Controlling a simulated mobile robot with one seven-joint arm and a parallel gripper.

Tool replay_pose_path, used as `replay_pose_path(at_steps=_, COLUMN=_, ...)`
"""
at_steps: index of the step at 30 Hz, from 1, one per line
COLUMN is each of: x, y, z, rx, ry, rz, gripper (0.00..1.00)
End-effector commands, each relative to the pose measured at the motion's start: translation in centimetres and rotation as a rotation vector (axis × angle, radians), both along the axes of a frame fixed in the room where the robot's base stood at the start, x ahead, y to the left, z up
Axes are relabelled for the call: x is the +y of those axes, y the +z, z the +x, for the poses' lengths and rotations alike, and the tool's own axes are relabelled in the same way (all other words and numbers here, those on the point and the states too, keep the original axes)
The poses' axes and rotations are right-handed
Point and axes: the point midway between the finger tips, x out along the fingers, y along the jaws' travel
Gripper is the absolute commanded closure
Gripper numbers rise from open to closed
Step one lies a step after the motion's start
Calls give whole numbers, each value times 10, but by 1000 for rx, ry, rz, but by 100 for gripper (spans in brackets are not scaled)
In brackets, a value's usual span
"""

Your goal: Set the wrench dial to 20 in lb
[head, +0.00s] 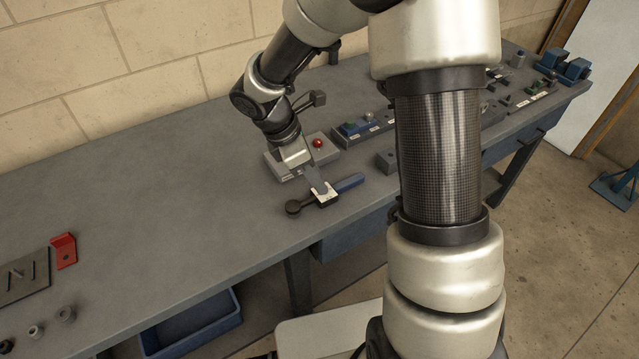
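The wrench lies on the grey workbench (160,200), near its front edge. It has a dark round head (293,207) at the left and a blue handle (349,183) at the right. A small white part (326,196), perhaps the dial, shows between head and handle; its markings are too small to read. My gripper (318,187) points down over this middle part, at or just above it. The fingers overlap the wrench in the picture, so I cannot tell whether they touch it or how far apart they are.
A grey box with a red knob (318,143) stands right behind the gripper. Small blocks and fixtures (355,128) line the bench to the right, partly hidden by my arm. A red bracket (64,250) and small rings lie far left. The bench between is clear.

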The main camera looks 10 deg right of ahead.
Motion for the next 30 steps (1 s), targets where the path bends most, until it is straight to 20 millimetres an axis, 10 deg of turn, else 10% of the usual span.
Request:
replay_pose_path(at_steps=16, x=-10, y=-24, z=1, rx=0, ry=-1, rz=-1, gripper=68)
replay_pose_path(at_steps=22, x=-10, y=-23, z=1, rx=0, ry=0, rz=-1, gripper=100)
replay_pose_path(at_steps=30, x=-10, y=-23, z=1, rx=0, ry=-13, rz=-1, gripper=100)
